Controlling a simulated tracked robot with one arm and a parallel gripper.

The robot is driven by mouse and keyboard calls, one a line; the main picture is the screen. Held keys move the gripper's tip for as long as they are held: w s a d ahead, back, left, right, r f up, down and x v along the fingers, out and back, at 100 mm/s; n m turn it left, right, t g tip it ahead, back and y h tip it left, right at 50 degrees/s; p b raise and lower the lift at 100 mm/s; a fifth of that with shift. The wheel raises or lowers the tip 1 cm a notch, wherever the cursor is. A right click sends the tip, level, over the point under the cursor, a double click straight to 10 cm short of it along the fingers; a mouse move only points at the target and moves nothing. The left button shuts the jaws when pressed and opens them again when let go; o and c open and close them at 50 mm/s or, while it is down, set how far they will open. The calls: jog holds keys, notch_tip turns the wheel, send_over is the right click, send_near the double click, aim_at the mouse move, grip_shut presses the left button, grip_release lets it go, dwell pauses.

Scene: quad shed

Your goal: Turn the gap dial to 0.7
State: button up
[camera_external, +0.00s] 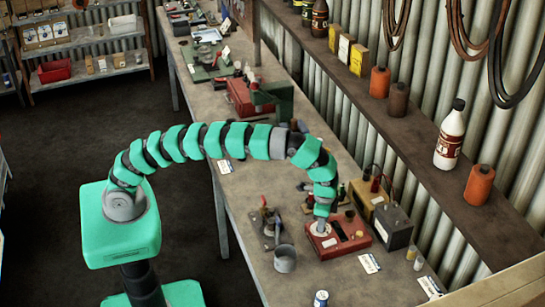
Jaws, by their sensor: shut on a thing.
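A red box (345,248) sits on the workbench, with a pale round dial face (317,231) at its left end and small dark knobs to the right of it. My teal arm arches over the bench from the left. My gripper (321,226) points down onto the dial face and is shut on the knob there, which I take to be the gap dial. The fingers hide the knob. The dial's markings and pointer are too small to read from here.
A grey metal cup (285,259) stands just left of the red box. A dark grey box (393,227) and a yellow box (368,198) with leads stand behind it to the right. A small can (321,299) stands at the front. A shelf (405,130) with bottles runs along the wall.

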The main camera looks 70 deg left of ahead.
jog(key=shift+m, duration=1.7)
jog(key=shift+r, duration=0.1)
jog(key=o, duration=1)
notch_tip(320, 180, up, 14)
jog(key=p, duration=0.2)
jog(key=shift+f+p, duration=0.2)
jog(key=shift+p, duration=0.1)
jog(key=shift+w, duration=0.1)
